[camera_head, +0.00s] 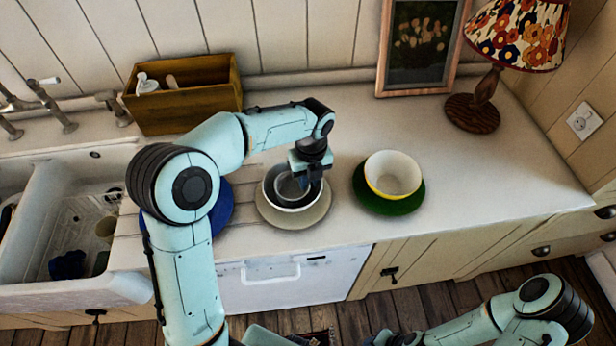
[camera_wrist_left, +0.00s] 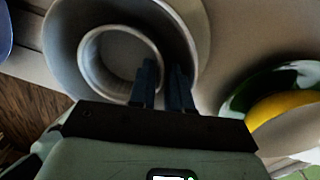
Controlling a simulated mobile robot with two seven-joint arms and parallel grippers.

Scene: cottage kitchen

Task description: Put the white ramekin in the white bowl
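The white ramekin (camera_head: 289,186) is inside the white bowl (camera_head: 268,201), in its shadowed hollow. The bowl stands on a beige saucer (camera_head: 318,215) on the counter. In the left wrist view, the ramekin (camera_wrist_left: 90,62) sits within the bowl's ring (camera_wrist_left: 62,38). My left gripper (camera_head: 298,184) reaches down into the bowl from above. In the wrist view its two dark fingers (camera_wrist_left: 164,84) straddle the ramekin's wall with a narrow gap, and appear shut on it. Whether the ramekin touches the bowl's bottom is hard to tell. My right arm shows at the lower right, but its gripper does not.
A white and yellow bowl (camera_head: 393,173) stands on a green plate (camera_head: 387,208) to the right. A blue plate (camera_head: 222,207) is partly behind my left arm. A wooden box (camera_head: 190,108), picture frame (camera_head: 421,45) and lamp (camera_head: 484,95) stand at the back. The sink (camera_head: 75,285) is left.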

